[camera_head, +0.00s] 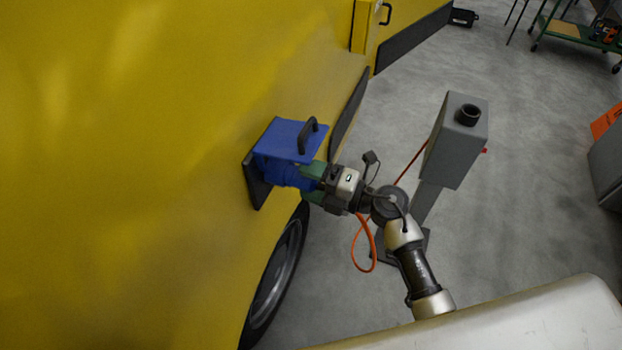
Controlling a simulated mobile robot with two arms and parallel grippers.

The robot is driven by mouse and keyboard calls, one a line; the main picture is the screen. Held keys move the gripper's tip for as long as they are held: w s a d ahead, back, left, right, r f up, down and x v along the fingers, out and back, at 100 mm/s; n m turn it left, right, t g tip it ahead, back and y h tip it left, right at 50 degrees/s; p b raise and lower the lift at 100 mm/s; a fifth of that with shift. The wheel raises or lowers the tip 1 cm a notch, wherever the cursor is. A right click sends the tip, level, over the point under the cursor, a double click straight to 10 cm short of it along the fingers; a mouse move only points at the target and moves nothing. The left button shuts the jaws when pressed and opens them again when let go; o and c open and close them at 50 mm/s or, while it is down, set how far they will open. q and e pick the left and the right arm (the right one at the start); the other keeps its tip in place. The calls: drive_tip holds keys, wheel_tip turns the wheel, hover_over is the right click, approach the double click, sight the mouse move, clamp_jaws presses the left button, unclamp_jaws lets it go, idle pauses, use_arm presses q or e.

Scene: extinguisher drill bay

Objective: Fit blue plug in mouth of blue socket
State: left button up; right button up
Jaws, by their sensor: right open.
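The blue socket (290,140) is mounted on a dark plate on the side of the yellow vehicle. Its flat blue lid, with a black handle, stands out over the mouth. Under the lid, the blue plug (306,184) appears to sit at the mouth, in line with the socket; blue on blue, I cannot tell where one ends or how deep it goes. My right gripper (314,183) is open, its green fingers on either side of the plug's rear end. Whether they touch it is unclear. My left gripper is not in view.
A grey post with a box head (457,140) stands right of the gripper; an orange cable (365,262) runs from it and loops below my wrist. The yellow vehicle (130,180) fills the left. A wheel (275,280) is below the socket. Grey floor beyond the post is mostly clear.

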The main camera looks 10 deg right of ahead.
drive_tip(key=shift+f, duration=0.1)
drive_tip(key=shift+s+d, duration=0.2)
drive_tip(key=shift+d, duration=0.1)
drive_tip(key=b+v, duration=0.3)
drive_tip(key=v, duration=0.7)
drive_tip(key=shift+s, duration=0.1)
